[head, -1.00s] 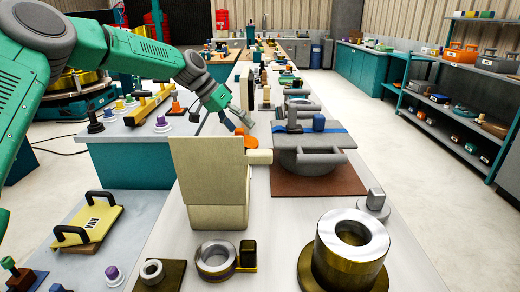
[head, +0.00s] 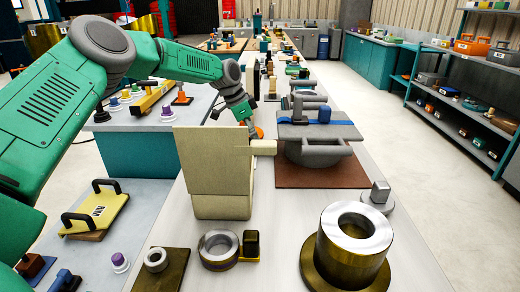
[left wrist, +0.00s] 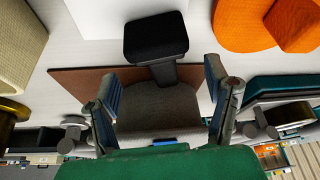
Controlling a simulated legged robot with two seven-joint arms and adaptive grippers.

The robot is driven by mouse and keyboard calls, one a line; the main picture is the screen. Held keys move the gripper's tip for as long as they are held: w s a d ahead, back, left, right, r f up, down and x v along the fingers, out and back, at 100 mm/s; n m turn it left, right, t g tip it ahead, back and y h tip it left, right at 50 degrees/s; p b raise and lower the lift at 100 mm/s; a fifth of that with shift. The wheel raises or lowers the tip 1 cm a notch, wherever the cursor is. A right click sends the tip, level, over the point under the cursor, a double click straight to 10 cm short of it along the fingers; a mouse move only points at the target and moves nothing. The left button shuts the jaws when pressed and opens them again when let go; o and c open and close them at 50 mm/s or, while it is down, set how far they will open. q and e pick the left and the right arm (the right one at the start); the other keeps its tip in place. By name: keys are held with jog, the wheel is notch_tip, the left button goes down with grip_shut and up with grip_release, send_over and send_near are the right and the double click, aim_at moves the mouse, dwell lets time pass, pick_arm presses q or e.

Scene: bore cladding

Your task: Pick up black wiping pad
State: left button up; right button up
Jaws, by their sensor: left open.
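A black pad (left wrist: 155,37) with a dark stem shows at the upper middle of the left wrist view, over a pale surface. I take it for the wiping pad. My left gripper (left wrist: 162,85) is open, with one finger at each side and nothing between the tips. The pad lies beyond the fingertips in that view, and I see no contact. In the head view the left gripper (head: 248,126) is behind the beige upright block (head: 222,180), which partly hides it. I cannot make out the black pad there. My right gripper is not in view.
An orange object (left wrist: 250,25) lies close to the pad. A grey housing (head: 318,152) stands on a brown mat (head: 300,178) to the right. A large metal ring (head: 350,245) and a smaller ring (head: 218,248) stand in front.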

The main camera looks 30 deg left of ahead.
pick_arm(q)
jog(key=x, duration=0.3)
jog(key=b+x, duration=0.1)
jog(key=x, duration=0.1)
jog(key=shift+a+f, duration=0.15)
jog(key=shift+a, duration=0.2)
jog(key=shift+s, duration=0.1)
jog(key=c, duration=1.3)
jog(key=shift+c, duration=0.2)
jog(key=shift+s+a+r, duration=0.15)
jog(key=shift+a+r, duration=0.15)
jog(key=shift+r, duration=0.3)
jog(key=v, duration=0.2)
jog(key=p+v, duration=0.1)
jog(key=v, duration=0.1)
jog(key=w+v, duration=0.1)
jog(key=v, duration=0.1)
jog(key=shift+d+r+p, duration=0.35)
jog(key=shift+d+r, duration=0.05)
jog(key=s+a, duration=0.3)
jog(key=a, duration=0.2)
jog(key=s+a+p, duration=0.1)
jog(key=s+a, duration=0.2)
jog(key=a, duration=0.2)
jog(key=s+a, duration=0.3)
jog(key=a, duration=0.2)
jog(key=shift+s+a+f, duration=0.1)
jog(key=shift+s+a, duration=0.1)
